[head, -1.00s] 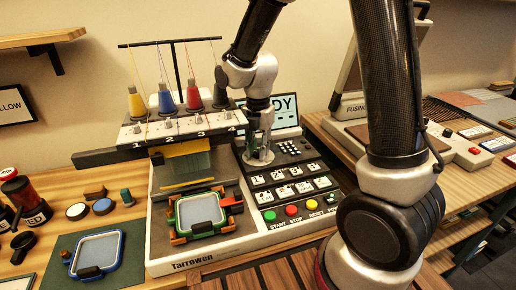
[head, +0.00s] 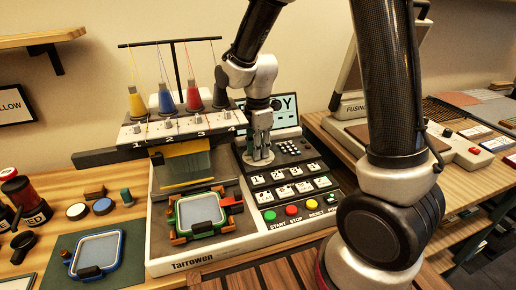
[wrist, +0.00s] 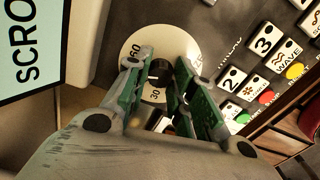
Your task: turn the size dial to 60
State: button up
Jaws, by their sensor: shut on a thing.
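The size dial (wrist: 172,38) is a pale round disc on the dark machine panel, with a small black knob (wrist: 159,72) at its middle. In the wrist view, the numbers 60 and 30 show on the disc, 60 at upper left and 30 at lower left; another mark at its right edge is partly hidden. My gripper (wrist: 159,78) is shut on the knob, with a green-padded finger on each side. In the head view my gripper (head: 260,152) points down at the panel and hides most of the dial. Which number the knob points to is unclear.
The embroidery machine's screen (head: 286,105) stands behind the gripper, and labelled buttons (head: 293,180) lie in front of it. Thread cones (head: 193,99) on the machine head are close on the left. A press (head: 375,125) stands on the table at right.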

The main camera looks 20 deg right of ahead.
jog(key=m, duration=0.6)
jog(key=shift+m, duration=0.4)
dwell(0.3)
jog(key=o, duration=1.1)
jog(key=shift+c, duration=0.2)
notch_tip(320, 180, up, 12)
